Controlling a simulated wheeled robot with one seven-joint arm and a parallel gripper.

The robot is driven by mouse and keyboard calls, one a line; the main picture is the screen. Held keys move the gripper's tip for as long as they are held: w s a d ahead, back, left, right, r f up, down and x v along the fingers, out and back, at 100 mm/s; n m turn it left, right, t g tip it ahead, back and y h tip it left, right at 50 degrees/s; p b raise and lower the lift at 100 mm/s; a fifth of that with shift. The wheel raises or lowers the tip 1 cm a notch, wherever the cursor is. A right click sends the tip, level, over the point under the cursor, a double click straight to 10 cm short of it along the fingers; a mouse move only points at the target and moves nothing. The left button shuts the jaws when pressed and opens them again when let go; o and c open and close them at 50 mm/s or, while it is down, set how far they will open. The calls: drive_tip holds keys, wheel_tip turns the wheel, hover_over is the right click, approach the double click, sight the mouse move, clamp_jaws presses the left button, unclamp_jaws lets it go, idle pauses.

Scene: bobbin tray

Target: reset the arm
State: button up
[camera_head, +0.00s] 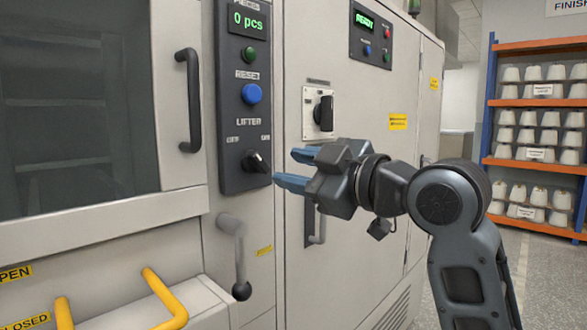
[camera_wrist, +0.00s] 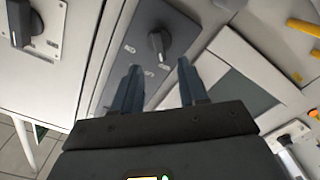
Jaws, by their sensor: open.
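My gripper (camera_head: 285,169) is open, its two blue fingers apart and pointing left toward the control panel (camera_head: 235,120). Nothing shows between the fingers. In the head view the lower fingertip is close to the black lifter knob (camera_head: 257,161) on that panel; I cannot tell there whether they touch. In the wrist view the fingers (camera_wrist: 159,83) point toward the knob (camera_wrist: 160,42), which lies beyond the tips and apart from them. My dark arm rises at the right of the head view and bends left to the gripper.
A green display (camera_head: 248,22) reads "0 pcs" above a blue reset button (camera_head: 251,94). A rotary switch (camera_head: 323,113) and a grey lever (camera_head: 236,262) flank the gripper. Yellow handles (camera_head: 165,297) stand at lower left. A bobbin shelf (camera_head: 537,160) stands at far right.

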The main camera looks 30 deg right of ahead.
drive_tip(key=shift+f, duration=0.1)
drive_tip(key=s+a+f+m+h+p, duration=0.25)
drive_tip(key=s+f+m, duration=0.45)
drive_tip(key=f, duration=0.5)
drive_tip(key=s+a+f+m+h+p, duration=0.1)
drive_tip(key=s+f+m+h, duration=0.3)
drive_tip(key=s+f, duration=0.6)
drive_tip(key=s+d+f+g+p, duration=0.1)
drive_tip(key=s+f+g+p, duration=0.1)
drive_tip(key=s, duration=2.3)
drive_tip(key=shift+s+d+f+m+y+p, duration=0.2)
drive_tip(key=shift+f+m+y+p, duration=0.35)
drive_tip(key=shift+f, duration=0.35)
drive_tip(key=shift+a, duration=0.1)
